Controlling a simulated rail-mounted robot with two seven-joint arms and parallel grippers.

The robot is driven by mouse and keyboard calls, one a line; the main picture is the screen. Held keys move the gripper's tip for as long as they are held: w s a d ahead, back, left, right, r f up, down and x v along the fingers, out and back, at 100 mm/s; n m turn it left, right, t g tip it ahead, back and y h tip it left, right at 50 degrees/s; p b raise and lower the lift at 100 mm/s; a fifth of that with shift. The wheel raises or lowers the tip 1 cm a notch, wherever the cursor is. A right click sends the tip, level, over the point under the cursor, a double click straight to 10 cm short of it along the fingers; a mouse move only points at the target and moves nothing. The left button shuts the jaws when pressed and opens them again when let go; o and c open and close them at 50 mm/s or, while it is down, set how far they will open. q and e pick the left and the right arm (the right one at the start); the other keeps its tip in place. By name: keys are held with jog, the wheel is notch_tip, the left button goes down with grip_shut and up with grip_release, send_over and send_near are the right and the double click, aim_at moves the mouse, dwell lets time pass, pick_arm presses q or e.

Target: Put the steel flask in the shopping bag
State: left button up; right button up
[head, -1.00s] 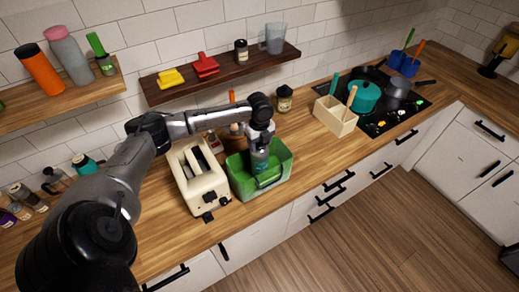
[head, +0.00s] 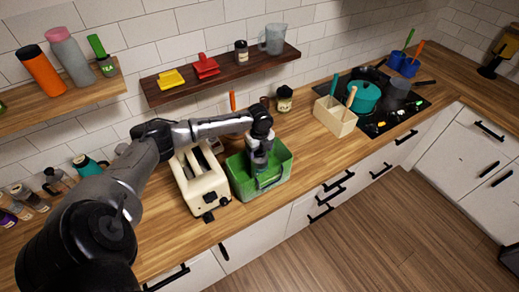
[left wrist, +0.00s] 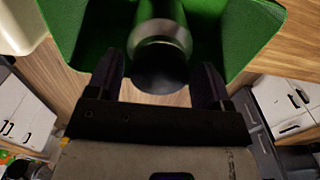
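The green shopping bag (head: 280,165) stands open on the wooden counter, right of the cream toaster. My left gripper (head: 258,170) points down into its mouth. In the left wrist view, the flask (left wrist: 160,48), with a pale steel band and a dark end toward the camera, is inside the green bag (left wrist: 85,25). The fingers of my left gripper (left wrist: 160,85) stand on either side of the flask, with small gaps showing, so it looks open around the flask. The flask's far end is hidden. In the head view I cannot make out the flask. My right gripper is not in view.
The cream toaster (head: 200,180) stands close to the bag's left side. A dark jar (head: 285,98) and a wooden utensil box (head: 335,116) are behind and to the right. A dark shelf (head: 220,75) hangs above. The counter right of the bag is clear.

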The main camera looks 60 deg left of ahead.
pick_arm(q)
jog(key=shift+o, duration=0.6)
